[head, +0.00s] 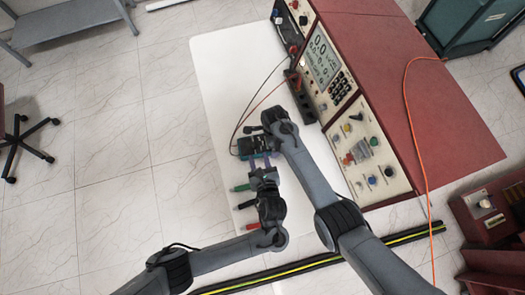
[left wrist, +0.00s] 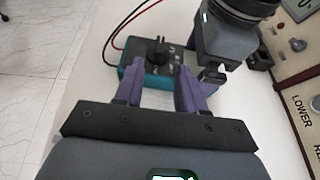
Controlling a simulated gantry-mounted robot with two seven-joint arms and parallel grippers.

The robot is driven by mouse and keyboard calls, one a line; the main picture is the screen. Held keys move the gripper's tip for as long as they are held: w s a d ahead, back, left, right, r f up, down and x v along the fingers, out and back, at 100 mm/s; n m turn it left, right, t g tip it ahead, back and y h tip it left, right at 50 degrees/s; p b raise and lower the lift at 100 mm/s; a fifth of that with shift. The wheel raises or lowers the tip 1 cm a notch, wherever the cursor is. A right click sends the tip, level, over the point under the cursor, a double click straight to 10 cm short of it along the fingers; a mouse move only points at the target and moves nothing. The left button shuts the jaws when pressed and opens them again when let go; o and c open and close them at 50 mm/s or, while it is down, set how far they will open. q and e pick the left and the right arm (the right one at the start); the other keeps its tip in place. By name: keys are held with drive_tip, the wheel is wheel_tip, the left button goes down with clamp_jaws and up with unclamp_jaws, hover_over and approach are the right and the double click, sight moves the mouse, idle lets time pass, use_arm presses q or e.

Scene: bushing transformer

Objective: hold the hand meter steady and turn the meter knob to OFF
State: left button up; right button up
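The hand meter (head: 243,147), a small teal and black box, lies on the white table with red and black leads. In the left wrist view the meter (left wrist: 155,75) shows its dark knob (left wrist: 157,49) on top; the knob's setting is too small to read. My left gripper (head: 262,161) is at the meter's near side. Its two purple fingers (left wrist: 157,88) are apart, with the tips overlapping the meter's near edge; whether they touch it is unclear. My right gripper (left wrist: 212,73) is beside the meter on the right. Its fingers are mostly hidden.
A red console (head: 375,150) with a display, knobs and buttons stands right of the meter. Green, black and red handles (head: 241,188) lie near my left gripper. An orange cable (head: 408,110) crosses the console. The table (head: 225,75) is clear beyond the meter.

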drive_tip(key=shift+s+d+f, duration=0.1)
drive_tip(key=shift+d+f, duration=0.05)
use_arm(q)
drive_tip(key=v, duration=0.6)
drive_tip(key=shift+s, duration=0.2)
drive_tip(key=shift+r, duration=0.1)
use_arm(e)
drive_tip(key=o, duration=1)
drive_tip(key=shift+c, duration=0.2)
use_arm(q)
drive_tip(key=shift+d, duration=0.15)
use_arm(e)
drive_tip(key=shift+d, duration=0.1)
drive_tip(key=shift+r, duration=0.2)
